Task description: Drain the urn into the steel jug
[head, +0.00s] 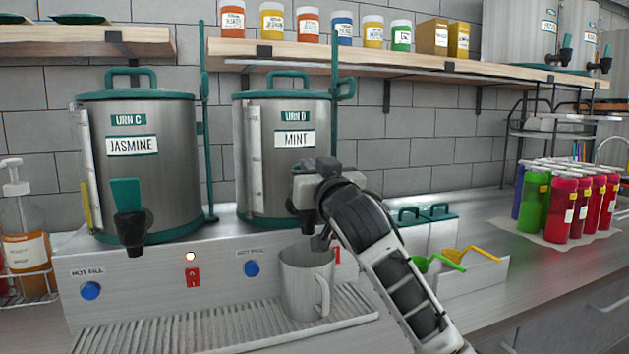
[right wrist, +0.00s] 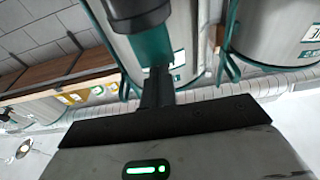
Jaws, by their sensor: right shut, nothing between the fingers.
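Urn D, the mint urn (head: 262,170), is a steel cylinder with teal lid and base, standing on the counter unit. The steel jug (head: 305,285) stands upright on the slotted drip tray (head: 190,330) below its front. My right gripper (head: 310,187) is at the urn's front and hides most of its tap. In the right wrist view the shut fingers (right wrist: 157,88) reach up to a teal tap lever (right wrist: 150,45), with a black tap part (right wrist: 135,12) beyond. I cannot tell whether they touch. The jug's inside and any flow are not visible. My left gripper is not in view.
Urn C, the jasmine urn (head: 150,180), stands at left with its black tap (head: 131,230) toward me. Coloured cups (head: 566,210) stand at right. A shelf (head: 400,60) of jars runs above.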

